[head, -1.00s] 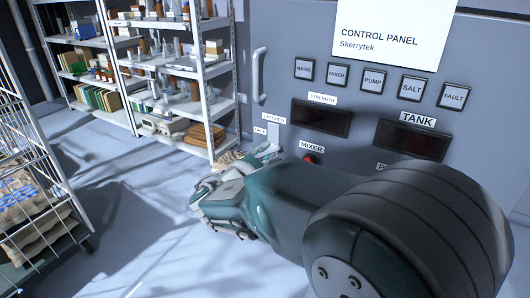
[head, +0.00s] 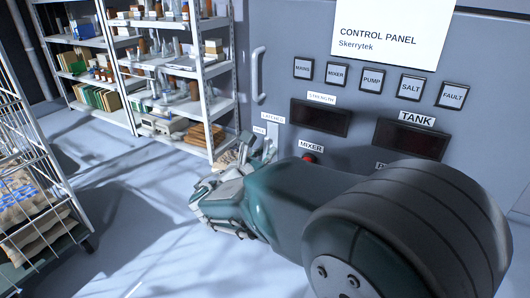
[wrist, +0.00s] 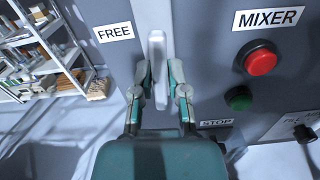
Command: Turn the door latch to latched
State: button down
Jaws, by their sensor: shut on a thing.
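The door latch has a pale plate (head: 272,138) on the grey cabinet, left of the MIXER label in the head view. In the wrist view its pale handle (wrist: 157,50) stands upright in the picture between my fingers. A FREE label (wrist: 114,33) is to its left; in the head view a LATCHED label (head: 273,118) is just above the plate. My gripper (wrist: 160,72) is shut on the handle, one finger on each side. In the head view my gripper (head: 256,150) is at the plate's lower end and hides the handle.
A red button (wrist: 261,62) and a green button (wrist: 238,98) are right of the latch. A fixed door pull (head: 259,75) is above it. Shelving (head: 215,70) stands to the left, a wire cart (head: 45,180) further left. The floor between is clear.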

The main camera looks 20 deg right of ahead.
jog(key=shift+n, duration=0.6)
jog(key=c, duration=0.6)
grip_release()
jog(key=shift+c, duration=0.2)
jog(key=shift+w, duration=0.1)
jog(key=shift+a, duration=0.15)
jog(key=v, duration=1.2)
